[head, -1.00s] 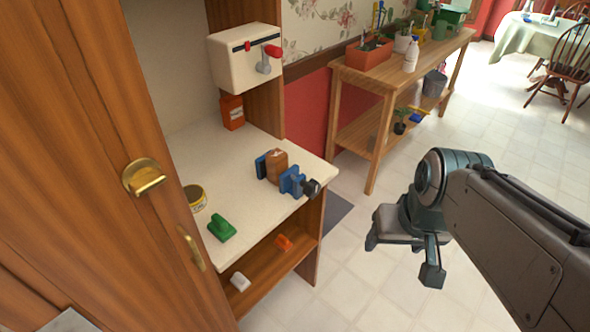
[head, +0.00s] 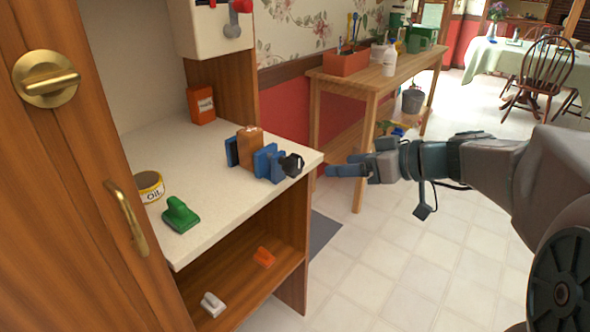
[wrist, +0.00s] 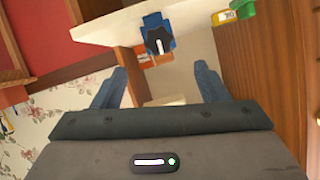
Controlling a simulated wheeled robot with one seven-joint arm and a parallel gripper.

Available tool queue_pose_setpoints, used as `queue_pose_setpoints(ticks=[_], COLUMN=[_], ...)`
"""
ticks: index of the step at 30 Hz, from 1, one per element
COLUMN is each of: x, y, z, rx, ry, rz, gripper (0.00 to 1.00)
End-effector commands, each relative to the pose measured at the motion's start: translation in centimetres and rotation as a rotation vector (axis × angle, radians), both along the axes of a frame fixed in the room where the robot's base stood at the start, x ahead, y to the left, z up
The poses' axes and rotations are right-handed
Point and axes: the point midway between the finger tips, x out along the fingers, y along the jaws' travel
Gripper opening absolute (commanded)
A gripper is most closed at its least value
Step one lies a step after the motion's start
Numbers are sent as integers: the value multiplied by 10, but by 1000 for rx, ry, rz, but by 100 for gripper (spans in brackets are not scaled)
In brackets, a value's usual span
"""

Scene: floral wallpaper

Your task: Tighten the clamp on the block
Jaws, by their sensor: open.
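A blue clamp (head: 266,160) stands on the white counter with a brown block (head: 250,147) between its jaws. Its dark knob (head: 292,164) is at the right end, by the counter's edge. My gripper (head: 336,170) is to the right of the knob, off the counter, with its blue fingers pointing left and a gap between fingers and knob. In the wrist view the clamp (wrist: 158,27) and its dark knob (wrist: 159,42) show ahead, between and beyond the two spread fingers (wrist: 157,85). The fingers are empty. How tightly the clamp sits on the block cannot be told.
The counter (head: 215,207) also holds a green tool (head: 180,214), an oil tin (head: 149,187) and an orange box (head: 201,104). Orange and white items lie on the shelf below. A cabinet door (head: 60,190) is at the left, a wooden plant bench (head: 365,85) behind.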

Motion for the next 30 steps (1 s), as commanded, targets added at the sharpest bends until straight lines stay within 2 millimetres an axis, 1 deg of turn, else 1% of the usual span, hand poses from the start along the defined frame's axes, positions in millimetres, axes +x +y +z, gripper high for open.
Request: queue_pose_setpoints(ticks=[4, 7, 15, 21, 25, 30], x=[7, 14, 43, 61, 69, 73], y=[5, 16, 61, 89, 100, 106], z=[-3, -8, -30, -44, -49, -51], rx=[6, 4, 3, 3, 3, 3], ry=[-22, -20, -17, -17, -18, -19], rz=[2, 5, 6, 4, 4, 2], gripper=[68, 68, 68, 68, 68, 68])
